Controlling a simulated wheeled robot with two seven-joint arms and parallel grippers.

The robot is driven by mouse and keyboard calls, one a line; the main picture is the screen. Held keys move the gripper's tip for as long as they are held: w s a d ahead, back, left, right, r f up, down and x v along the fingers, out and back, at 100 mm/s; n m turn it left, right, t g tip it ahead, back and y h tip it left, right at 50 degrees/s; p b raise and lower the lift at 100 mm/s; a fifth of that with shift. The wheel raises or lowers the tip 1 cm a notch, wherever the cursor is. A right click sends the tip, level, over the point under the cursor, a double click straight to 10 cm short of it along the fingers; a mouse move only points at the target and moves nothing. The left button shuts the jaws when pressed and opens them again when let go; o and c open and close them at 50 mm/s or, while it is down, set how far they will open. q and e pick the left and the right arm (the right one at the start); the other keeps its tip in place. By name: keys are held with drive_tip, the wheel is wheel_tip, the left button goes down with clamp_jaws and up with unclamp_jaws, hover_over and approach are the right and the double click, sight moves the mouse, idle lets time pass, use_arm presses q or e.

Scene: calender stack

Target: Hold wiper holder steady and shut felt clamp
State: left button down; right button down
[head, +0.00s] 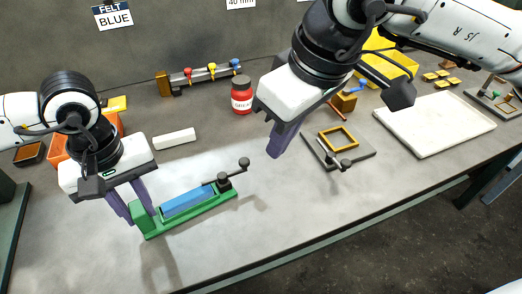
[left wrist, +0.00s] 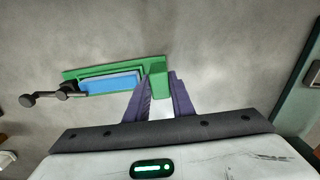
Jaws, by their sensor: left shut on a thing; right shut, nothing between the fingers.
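The green wiper holder (head: 195,212) lies on the table, with a blue felt strip (head: 188,201) in its channel. It also shows in the left wrist view (left wrist: 110,69). The felt clamp's dark lever (head: 233,173) sits at the holder's right end, its round knob pointing up and right, past the holder's end. My left gripper (head: 132,217) is shut on the green block at the holder's left end; its purple fingers straddle that block in the left wrist view (left wrist: 161,77). My right gripper (head: 274,153) is shut and empty, above the table right of the lever knob.
A white bar (head: 174,138) lies behind the holder. A red jar (head: 241,95) and a rack with coloured knobs (head: 200,78) stand further back. A grey plate with a yellow frame (head: 337,138) and a white tray (head: 440,125) lie right. The table in front of the holder is clear.

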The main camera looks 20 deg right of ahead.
idle(0.4)
use_arm(q)
drive_tip(key=c, duration=1.5)
unclamp_jaws()
drive_tip(key=shift+o, duration=0.2)
drive_tip(key=shift+r, duration=0.15)
